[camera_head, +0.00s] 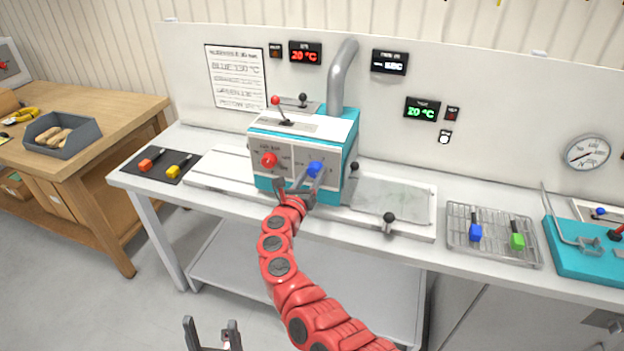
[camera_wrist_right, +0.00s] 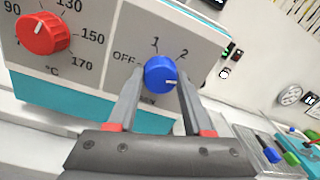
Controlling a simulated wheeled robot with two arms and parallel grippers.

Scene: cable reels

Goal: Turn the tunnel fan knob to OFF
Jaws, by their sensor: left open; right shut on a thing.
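The blue fan knob (camera_head: 316,169) sits on the front of the teal and grey machine (camera_head: 262,185). In the right wrist view the knob (camera_wrist_right: 160,74) has the labels OFF, 1 and 2 around it, with OFF at its upper left. Its white mark points right, away from OFF. My right gripper (camera_head: 312,177) is shut on the knob, one finger on each side; the fingers also show in the right wrist view (camera_wrist_right: 158,82). My left gripper (camera_head: 212,334) is open and empty, low in the head view, away from the bench.
A red temperature knob (camera_head: 268,160) is left of the blue one, and also shows in the right wrist view (camera_wrist_right: 43,33). A wire rack (camera_head: 492,236) with blue and green handled tools lies to the right. A dark mat (camera_head: 158,165) lies left on the bench.

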